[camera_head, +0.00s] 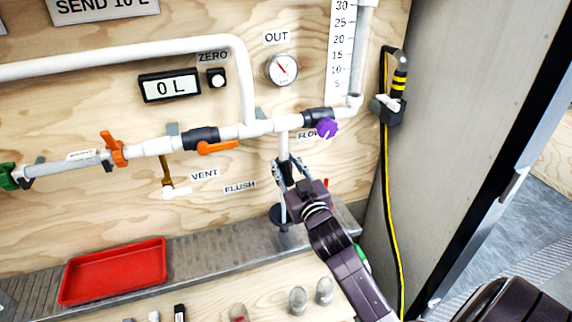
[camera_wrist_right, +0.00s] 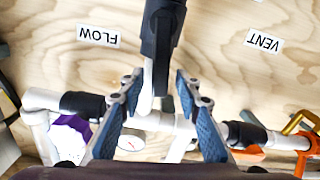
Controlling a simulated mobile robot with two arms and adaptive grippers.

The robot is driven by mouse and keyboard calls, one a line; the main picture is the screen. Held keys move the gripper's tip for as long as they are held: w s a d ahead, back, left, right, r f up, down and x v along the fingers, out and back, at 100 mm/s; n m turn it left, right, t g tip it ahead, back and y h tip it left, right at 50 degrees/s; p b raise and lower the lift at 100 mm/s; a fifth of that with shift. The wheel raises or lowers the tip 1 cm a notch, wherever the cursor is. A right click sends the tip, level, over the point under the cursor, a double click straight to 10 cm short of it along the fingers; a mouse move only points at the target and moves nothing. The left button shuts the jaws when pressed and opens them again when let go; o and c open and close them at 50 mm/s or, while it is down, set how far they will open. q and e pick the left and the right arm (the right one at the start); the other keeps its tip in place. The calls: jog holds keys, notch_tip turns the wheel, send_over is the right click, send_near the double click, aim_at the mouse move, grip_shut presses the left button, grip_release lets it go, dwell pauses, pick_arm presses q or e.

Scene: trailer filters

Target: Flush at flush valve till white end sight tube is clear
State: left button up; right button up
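The flush valve (camera_wrist_right: 162,35) is a dark fitting on a vertical white pipe (camera_head: 283,144) under the white pipe run. The FLUSH label (camera_head: 240,187) is left of it. My right gripper (camera_head: 288,172) is at this valve and partly hides it. A clear sight tube (camera_head: 358,50) stands beside a number scale at the upper right. My left gripper is not in view.
An orange VENT-side handle (camera_head: 218,147) and a purple knob (camera_head: 327,128) flank the flush branch. A gauge (camera_head: 282,69) and a display reading 0 L (camera_head: 170,87) are above. A red tray (camera_head: 160,244) lies on the metal ledge. A black-and-yellow cable (camera_head: 389,190) hangs at the right.

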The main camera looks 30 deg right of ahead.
grip_shut()
